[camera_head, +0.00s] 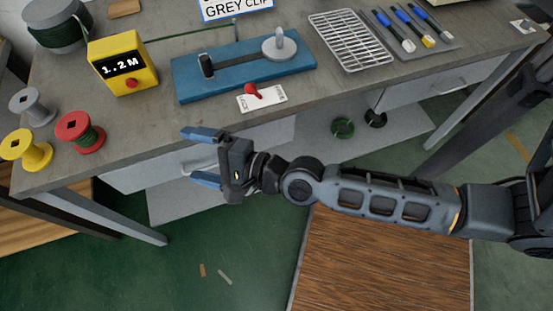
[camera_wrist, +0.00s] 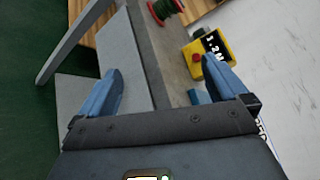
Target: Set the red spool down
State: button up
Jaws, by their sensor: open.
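The red spool (camera_head: 80,132) stands upright on the left part of the workbench, near its front edge, with dark green cord wound on it. It also shows at the top of the wrist view (camera_wrist: 166,10). My gripper (camera_head: 202,158) is open and empty, in front of the bench's front edge. It is to the right of the red spool and apart from it. In the wrist view its two blue fingers (camera_wrist: 165,85) are spread wide with nothing between them.
A yellow spool (camera_head: 26,151) and a grey spool (camera_head: 33,107) stand beside the red one. A yellow meter box (camera_head: 122,64), a blue fixture (camera_head: 243,72) and a wire rack (camera_head: 350,40) stand further right. The bench top (camera_head: 150,115) is bare between red spool and fixture.

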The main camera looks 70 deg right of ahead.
jog(key=s+a+r+n+g, duration=0.1)
jog(key=s+r+n, duration=0.4)
jog(key=s+n, duration=0.6)
jog(key=s+a+r+n, duration=0.1)
jog(key=s+r+n, duration=0.4)
jog(key=s+n, duration=0.6)
jog(key=shift+r+n+g, duration=0.35)
jog(key=shift+n+g, duration=0.05)
jog(key=shift+n, duration=0.3)
jog(key=shift+c, duration=0.2)
